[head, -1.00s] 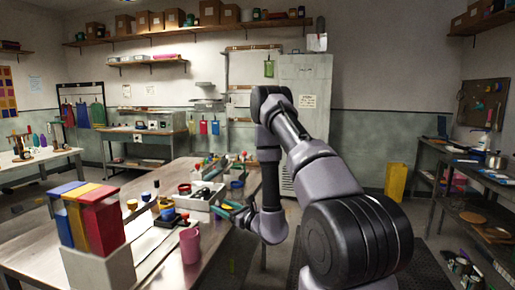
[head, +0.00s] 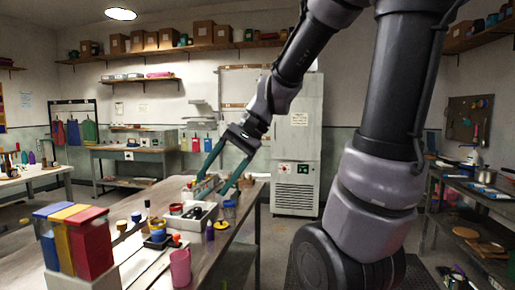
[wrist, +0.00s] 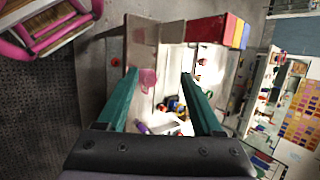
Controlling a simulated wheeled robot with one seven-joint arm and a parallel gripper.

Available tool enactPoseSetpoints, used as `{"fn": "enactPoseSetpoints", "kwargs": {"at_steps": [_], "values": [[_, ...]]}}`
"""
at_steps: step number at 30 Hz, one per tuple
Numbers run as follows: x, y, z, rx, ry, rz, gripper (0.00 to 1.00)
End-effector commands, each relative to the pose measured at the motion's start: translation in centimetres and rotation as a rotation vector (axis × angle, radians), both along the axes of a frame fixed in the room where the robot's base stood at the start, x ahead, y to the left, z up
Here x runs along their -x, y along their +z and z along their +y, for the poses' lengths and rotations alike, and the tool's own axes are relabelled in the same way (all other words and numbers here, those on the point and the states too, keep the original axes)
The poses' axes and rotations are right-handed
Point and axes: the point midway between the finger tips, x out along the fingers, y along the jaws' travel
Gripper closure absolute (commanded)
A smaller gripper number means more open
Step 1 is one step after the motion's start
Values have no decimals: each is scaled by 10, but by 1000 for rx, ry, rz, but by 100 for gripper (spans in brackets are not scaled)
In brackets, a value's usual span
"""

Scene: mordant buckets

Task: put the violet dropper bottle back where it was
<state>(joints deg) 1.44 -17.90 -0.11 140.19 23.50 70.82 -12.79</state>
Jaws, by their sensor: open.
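The violet dropper bottle (head: 210,231) stands upright on the workbench (head: 215,262) near its right edge, in front of the white tray (head: 203,217). A violet shape that looks like the same bottle (wrist: 142,128) shows in the wrist view, beside the left finger's base. My gripper (head: 211,187) is open with nothing between its long green fingers. In the head view it is raised above and behind the bottle, apart from it. In the wrist view the open fingers (wrist: 159,73) point along the bench.
A pink cup (head: 180,267) stands in front of the bottle. Red, yellow and blue blocks (head: 75,240) stand in a white holder at the front left. Small jars crowd the bench's middle. A grey cabinet (head: 297,150) stands behind.

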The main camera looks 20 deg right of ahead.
Motion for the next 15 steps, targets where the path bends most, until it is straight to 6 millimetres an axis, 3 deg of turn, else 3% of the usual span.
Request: {"fn": "enactPoseSetpoints", "kwargs": {"at_steps": [7, 15], "values": [[20, 39, -62, 354, 2, -385, 32], [26, 63, -89, 495, -18, -556, 32]]}}
